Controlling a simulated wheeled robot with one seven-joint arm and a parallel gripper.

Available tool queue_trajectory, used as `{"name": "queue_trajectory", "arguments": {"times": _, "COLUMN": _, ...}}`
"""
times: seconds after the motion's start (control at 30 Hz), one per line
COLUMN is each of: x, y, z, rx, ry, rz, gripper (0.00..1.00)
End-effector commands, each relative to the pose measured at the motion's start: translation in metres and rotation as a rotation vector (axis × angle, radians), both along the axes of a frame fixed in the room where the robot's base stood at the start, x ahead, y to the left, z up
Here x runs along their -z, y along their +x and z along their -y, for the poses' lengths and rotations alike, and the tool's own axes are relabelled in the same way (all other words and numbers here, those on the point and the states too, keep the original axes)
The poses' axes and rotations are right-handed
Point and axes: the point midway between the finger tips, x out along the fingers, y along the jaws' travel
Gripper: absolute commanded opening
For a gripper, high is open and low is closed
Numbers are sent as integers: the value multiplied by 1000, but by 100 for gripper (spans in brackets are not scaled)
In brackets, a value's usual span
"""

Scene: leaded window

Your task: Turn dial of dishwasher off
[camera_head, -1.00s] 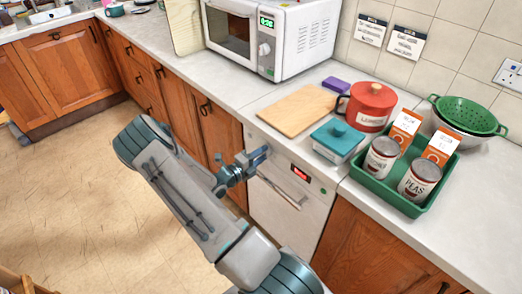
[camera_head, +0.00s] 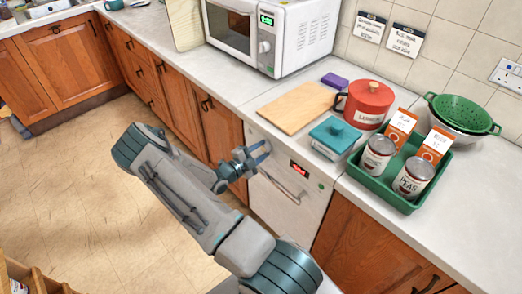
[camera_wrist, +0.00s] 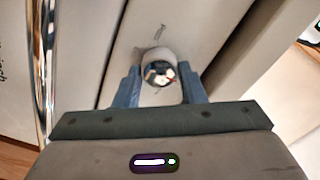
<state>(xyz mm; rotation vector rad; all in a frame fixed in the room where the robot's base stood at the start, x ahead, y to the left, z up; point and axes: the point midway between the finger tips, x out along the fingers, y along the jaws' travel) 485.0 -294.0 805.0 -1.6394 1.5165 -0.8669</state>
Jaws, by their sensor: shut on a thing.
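The white dishwasher (camera_head: 275,208) stands under the counter, with a curved handle and a red lit display (camera_head: 299,169) on its front panel. My gripper (camera_head: 262,151) is at the upper left of that panel, left of the display. In the wrist view, a round shiny dial (camera_wrist: 159,70) sits on the pale panel between the two blue fingers of my gripper (camera_wrist: 160,85), which are shut on it. The dial's marker and exact angle are hard to make out. In the head view the dial is hidden by the gripper.
On the counter above are a wooden board (camera_head: 296,107), a teal lidded dish (camera_head: 335,138), a red pot (camera_head: 369,103) and a green tray (camera_head: 398,199) with cans and cartons. A microwave (camera_head: 270,35) stands behind. Open floor (camera_head: 80,190) lies to the left.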

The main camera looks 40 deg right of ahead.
Motion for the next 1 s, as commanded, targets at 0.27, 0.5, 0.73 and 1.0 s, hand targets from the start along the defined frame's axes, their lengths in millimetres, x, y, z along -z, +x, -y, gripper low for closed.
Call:
{"name": "queue_trajectory", "arguments": {"times": 0.27, "x": 0, "y": 1, "z": 0, "rx": -2, "ry": -2, "rz": -7, "gripper": 14}}
{"name": "queue_trajectory", "arguments": {"times": 0.5, "x": 0, "y": 1, "z": 0, "rx": -2, "ry": -2, "rz": -7, "gripper": 58}}
{"name": "queue_trajectory", "arguments": {"times": 0.73, "x": 0, "y": 0, "z": 0, "rx": -1, "ry": -1, "rz": -6, "gripper": 58}}
{"name": "queue_trajectory", "arguments": {"times": 1.0, "x": 1, "y": 0, "z": -23, "rx": -4, "ry": 1, "rz": -6, "gripper": 58}}
